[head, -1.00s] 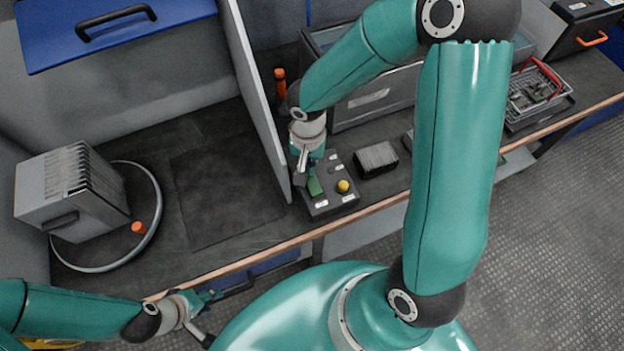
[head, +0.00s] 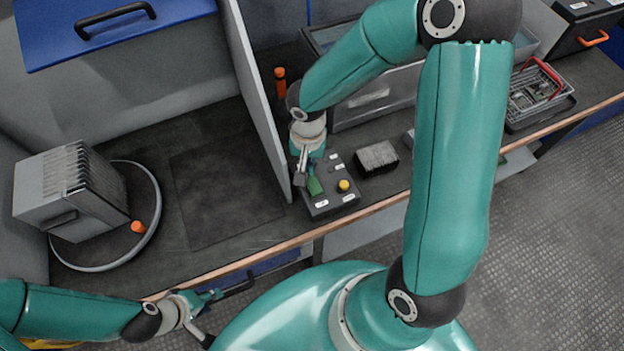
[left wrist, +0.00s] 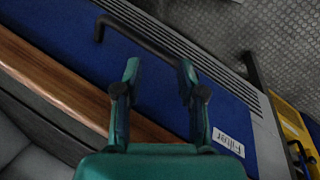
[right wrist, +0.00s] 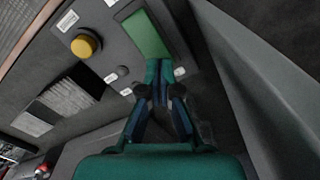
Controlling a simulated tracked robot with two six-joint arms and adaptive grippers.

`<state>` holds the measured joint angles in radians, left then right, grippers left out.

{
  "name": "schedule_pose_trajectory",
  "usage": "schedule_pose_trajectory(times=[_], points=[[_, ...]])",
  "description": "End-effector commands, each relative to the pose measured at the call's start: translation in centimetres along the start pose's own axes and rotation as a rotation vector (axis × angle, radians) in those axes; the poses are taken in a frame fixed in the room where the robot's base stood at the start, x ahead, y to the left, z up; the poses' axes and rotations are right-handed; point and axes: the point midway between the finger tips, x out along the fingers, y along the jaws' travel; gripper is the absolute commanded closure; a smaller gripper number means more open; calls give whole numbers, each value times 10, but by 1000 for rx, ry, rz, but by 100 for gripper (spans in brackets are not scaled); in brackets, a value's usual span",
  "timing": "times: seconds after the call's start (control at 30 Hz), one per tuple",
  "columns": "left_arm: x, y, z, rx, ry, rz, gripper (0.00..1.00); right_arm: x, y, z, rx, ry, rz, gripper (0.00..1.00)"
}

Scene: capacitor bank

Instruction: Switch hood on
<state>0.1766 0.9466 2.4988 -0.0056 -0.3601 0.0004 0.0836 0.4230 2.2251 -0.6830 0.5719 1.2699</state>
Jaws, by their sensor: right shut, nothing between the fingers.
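The control box (head: 345,203) is dark grey and stands on the bench beside the grey partition. It carries a yellow round button (head: 343,185), a green rectangular part (head: 315,186) and small white labels. In the right wrist view the green part (right wrist: 148,35) and the yellow button (right wrist: 84,45) show large. My right gripper (right wrist: 160,68) is shut and empty, its fingertips at the near end of the green part; I cannot tell whether they touch it. My left gripper (left wrist: 158,75) is open and empty over the blue front with a "Filter" label, near a black bar handle (left wrist: 140,35).
The grey partition (head: 258,110) stands close to the left of my right gripper. A dark slotted block (head: 376,158) sits right of the control box. A grey rack (head: 70,195) stands on a round plate at left. A wire basket (head: 535,95) is at right.

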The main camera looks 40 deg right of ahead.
Motion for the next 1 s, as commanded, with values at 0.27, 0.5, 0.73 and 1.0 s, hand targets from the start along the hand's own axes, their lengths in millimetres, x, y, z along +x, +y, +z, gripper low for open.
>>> schedule_pose_trajectory(times=[0.27,0.5,0.73,1.0], points=[[5,-2,0,0,0,0,60,4,0,0,1,0,0,100],[8,-3,0,0,0,0,60,7,0,0,1,0,0,100],[11,-4,0,0,0,0,60,10,0,0,1,0,0,100],[15,-6,0,0,0,0,60,14,1,0,1,0,0,100]])
